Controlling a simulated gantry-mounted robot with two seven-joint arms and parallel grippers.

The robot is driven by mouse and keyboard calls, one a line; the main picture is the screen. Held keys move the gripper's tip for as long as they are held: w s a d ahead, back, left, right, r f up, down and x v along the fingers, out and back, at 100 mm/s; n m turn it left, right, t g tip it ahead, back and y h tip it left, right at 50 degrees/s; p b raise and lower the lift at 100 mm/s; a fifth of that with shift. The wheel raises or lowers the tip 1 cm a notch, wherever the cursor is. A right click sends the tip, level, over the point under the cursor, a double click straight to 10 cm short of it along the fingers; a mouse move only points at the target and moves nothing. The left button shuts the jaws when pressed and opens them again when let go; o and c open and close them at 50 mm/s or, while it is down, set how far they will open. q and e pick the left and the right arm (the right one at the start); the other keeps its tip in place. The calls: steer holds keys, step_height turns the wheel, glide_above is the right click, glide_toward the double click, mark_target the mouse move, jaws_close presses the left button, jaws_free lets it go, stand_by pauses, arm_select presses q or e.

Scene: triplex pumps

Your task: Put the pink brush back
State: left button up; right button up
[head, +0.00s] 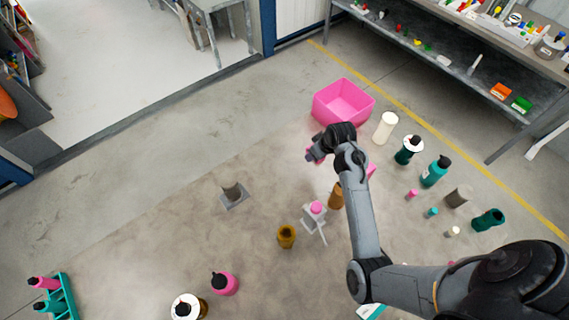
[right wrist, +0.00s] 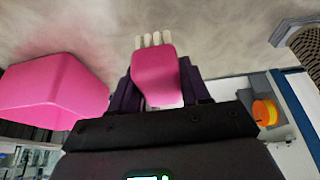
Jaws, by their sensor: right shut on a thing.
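The pink brush (right wrist: 157,75) is clamped between the fingers of my right gripper (right wrist: 155,97) in the right wrist view. Its pale bristles stick out beyond the fingertips. In the head view my right gripper (head: 316,152) is in the air beside the pink bin, with only a small pink bit of the brush (head: 310,156) showing. The pink bin (head: 343,103) is open and looks empty; a large pink shape at the left of the wrist view (right wrist: 52,90) appears to be this bin. My left gripper is not in view.
A grey holder (head: 233,194) stands on clear floor at centre left. A white stand with a pink top (head: 314,213) and a brown bottle (head: 286,236) are below my right arm. Several bottles, including a white one (head: 385,128), stand to the right. A shelf (head: 470,75) is behind.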

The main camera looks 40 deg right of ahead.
steer(key=b, duration=0.1)
glide_above(284, 161)
steer(key=s, duration=0.1)
steer(key=f, duration=0.6)
steer(key=shift+s+f, duration=0.2)
steer(key=shift+f, duration=0.05)
steer(key=shift+f+b, duration=0.45)
steer(key=shift+f, duration=1.55)
steer(key=shift+f, duration=0.15)
steer(key=o, duration=1)
steer(key=shift+p+v, duration=1.05)
steer(key=shift+v, duration=5.1)
steer(key=shift+a, duration=0.1)
